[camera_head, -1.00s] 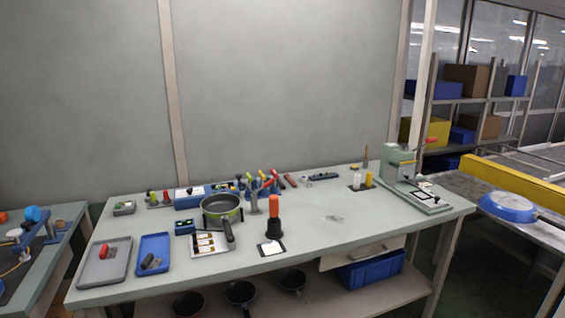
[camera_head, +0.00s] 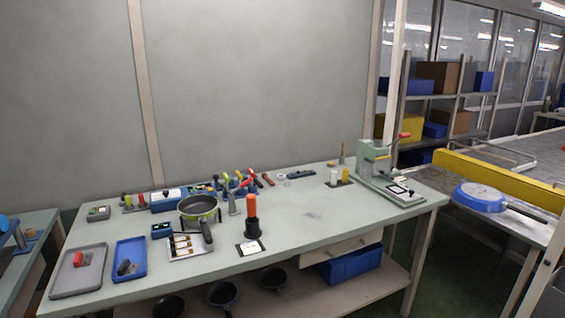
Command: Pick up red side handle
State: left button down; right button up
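A small red side handle (camera_head: 78,259) lies in the grey tray (camera_head: 64,283) at the left end of the workbench. A dark piece (camera_head: 124,267) lies in the blue tray (camera_head: 131,247) just to its right. A pot with a green band (camera_head: 200,212) and a dark handle stands on the bench right of the trays. Neither of my grippers is in view.
An orange-topped dark tool (camera_head: 252,215) stands upright near the bench's front edge. A green press (camera_head: 375,165) stands at the right end. A blue pan (camera_head: 480,197) lies on the table at far right. The bench's centre right is mostly clear.

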aim_at(86, 260)
jog(key=i+j+u, duration=0.2)
jog(key=i+u, duration=0.3)
jog(key=i+j+u, duration=0.1)
jog(key=i+u, duration=0.2)
jog(key=u, duration=0.15)
jog(key=i+u, duration=0.5)
jog(key=k+l, duration=0.05)
jog(key=k, duration=0.05)
